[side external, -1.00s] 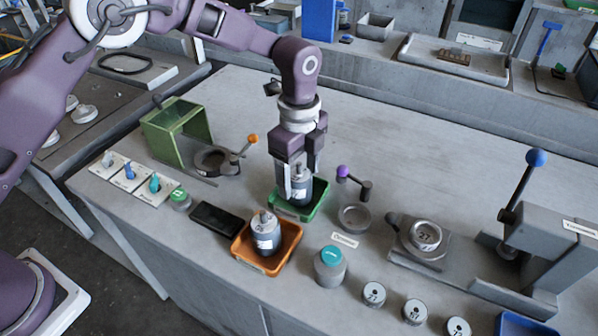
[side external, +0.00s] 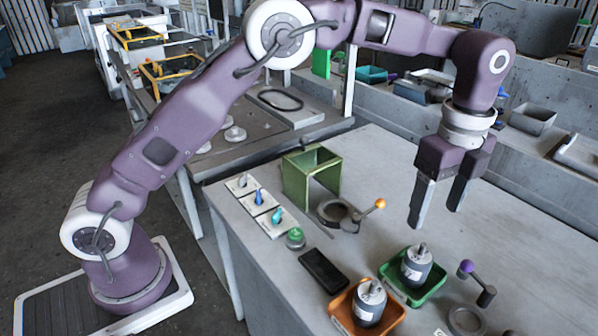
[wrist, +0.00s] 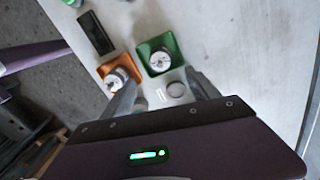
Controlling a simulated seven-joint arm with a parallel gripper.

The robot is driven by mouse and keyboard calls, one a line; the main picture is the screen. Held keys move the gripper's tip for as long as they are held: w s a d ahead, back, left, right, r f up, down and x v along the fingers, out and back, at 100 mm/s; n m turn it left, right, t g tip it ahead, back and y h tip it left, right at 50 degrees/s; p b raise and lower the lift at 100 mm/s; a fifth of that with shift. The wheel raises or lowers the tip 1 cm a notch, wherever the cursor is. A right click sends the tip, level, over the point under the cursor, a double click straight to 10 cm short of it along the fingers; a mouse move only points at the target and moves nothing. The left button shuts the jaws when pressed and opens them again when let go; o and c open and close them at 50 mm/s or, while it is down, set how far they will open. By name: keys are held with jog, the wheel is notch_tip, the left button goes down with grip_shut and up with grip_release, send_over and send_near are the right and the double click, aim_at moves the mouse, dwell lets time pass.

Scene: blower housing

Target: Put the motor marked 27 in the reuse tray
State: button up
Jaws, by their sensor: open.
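My gripper (side external: 436,214) is open and empty, raised above the bench behind the two trays. In the wrist view my gripper (wrist: 165,92) shows its fingers spread apart. A grey motor (side external: 416,265) stands upright in the green tray (side external: 397,291); the motor (wrist: 159,61) and green tray (wrist: 146,48) also show in the wrist view. A second grey motor (side external: 369,302) stands upright in the orange tray (side external: 339,306), beside the green one. Both have pale labels, but their numbers are too small to read now. Neither tray's name is readable.
A lever with an orange knob (side external: 379,204) and a green guard (side external: 311,180) stand at the left. A purple-knobbed lever (side external: 466,267) and round seat (side external: 465,319) lie right of the trays. A black slab (side external: 324,271) lies left.

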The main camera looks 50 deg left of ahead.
jog(key=s+a+r+n+t, duration=0.3)
jog(key=s+a+r+n, duration=0.8)
jog(key=s+a+r, duration=0.25)
jog(key=s+a+f+n+t, duration=0.1)
jog(key=s+f+n, duration=0.1)
jog(key=s, duration=0.3)
jog(key=s+a+f+n, duration=0.1)
jog(key=s+a+n, duration=0.1)
jog(key=s+n, duration=0.2)
jog(key=s+a+f+n+t, duration=0.1)
jog(key=s+f+n, duration=0.1)
jog(key=s, duration=0.5)
jog(key=shift+s+a+f+n+t, duration=0.15)
jog(key=shift+a+f+n+t, duration=0.2)
jog(key=shift+n, duration=0.25)
